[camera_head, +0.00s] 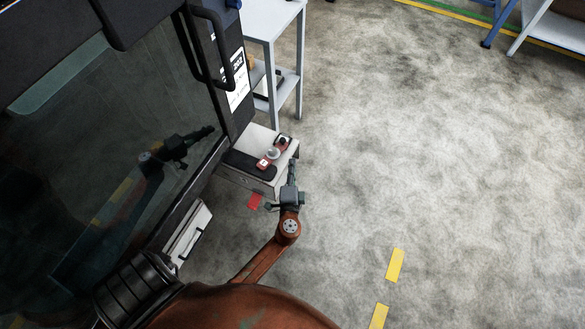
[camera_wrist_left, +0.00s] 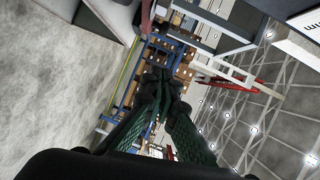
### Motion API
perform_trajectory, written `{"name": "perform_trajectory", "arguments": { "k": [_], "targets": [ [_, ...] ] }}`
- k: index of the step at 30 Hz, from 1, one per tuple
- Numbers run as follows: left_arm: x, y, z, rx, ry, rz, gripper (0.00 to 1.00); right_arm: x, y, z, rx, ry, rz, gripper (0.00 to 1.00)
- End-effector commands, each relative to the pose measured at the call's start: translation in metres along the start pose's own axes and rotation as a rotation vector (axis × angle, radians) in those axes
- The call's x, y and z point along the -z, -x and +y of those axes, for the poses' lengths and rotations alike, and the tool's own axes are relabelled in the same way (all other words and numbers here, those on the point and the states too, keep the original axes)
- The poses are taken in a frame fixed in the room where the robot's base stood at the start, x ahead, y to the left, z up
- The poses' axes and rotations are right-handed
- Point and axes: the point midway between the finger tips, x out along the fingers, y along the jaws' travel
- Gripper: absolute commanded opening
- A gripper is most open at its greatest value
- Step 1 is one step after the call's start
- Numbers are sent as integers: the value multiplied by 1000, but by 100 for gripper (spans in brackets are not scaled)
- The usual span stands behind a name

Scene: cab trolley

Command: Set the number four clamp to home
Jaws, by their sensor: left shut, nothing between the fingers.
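My left gripper (camera_head: 293,164) is shut and empty, reaching up beside the right edge of a small white-topped unit (camera_head: 256,137) next to the cab. In the left wrist view its dark fingers (camera_wrist_left: 162,82) meet with nothing between them. On the unit lies a dark pad with a small red part (camera_head: 264,163), a round metal knob (camera_head: 272,152) and another red and black part (camera_head: 283,142). I cannot read a number four on any of them, so I cannot tell which is the clamp or how it is set. My right gripper is not in view.
The cab's dark glass door (camera_head: 90,150) fills the left side and reflects my arm. A white table (camera_head: 272,18) stands behind the unit. A red tag (camera_head: 255,201) shows below the unit. Open concrete floor with yellow marks (camera_head: 395,265) lies to the right.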

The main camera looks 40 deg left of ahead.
Motion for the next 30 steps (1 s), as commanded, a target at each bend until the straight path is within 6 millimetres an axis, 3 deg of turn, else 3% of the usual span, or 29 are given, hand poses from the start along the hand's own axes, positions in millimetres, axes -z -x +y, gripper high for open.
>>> {"name": "perform_trajectory", "arguments": {
  "k": [9, 12, 19, 30],
  "targets": [
    [-1, -65, 4, -2, -1, -1, 0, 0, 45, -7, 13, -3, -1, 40],
    [-15, -75, 4, -3, -2, -2, 0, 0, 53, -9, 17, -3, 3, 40],
    [-28, -87, 3, -4, -1, 0, 0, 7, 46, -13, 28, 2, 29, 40],
    [-28, -89, 2, -3, 0, -1, 0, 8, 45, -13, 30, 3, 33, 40]
  ]
}}
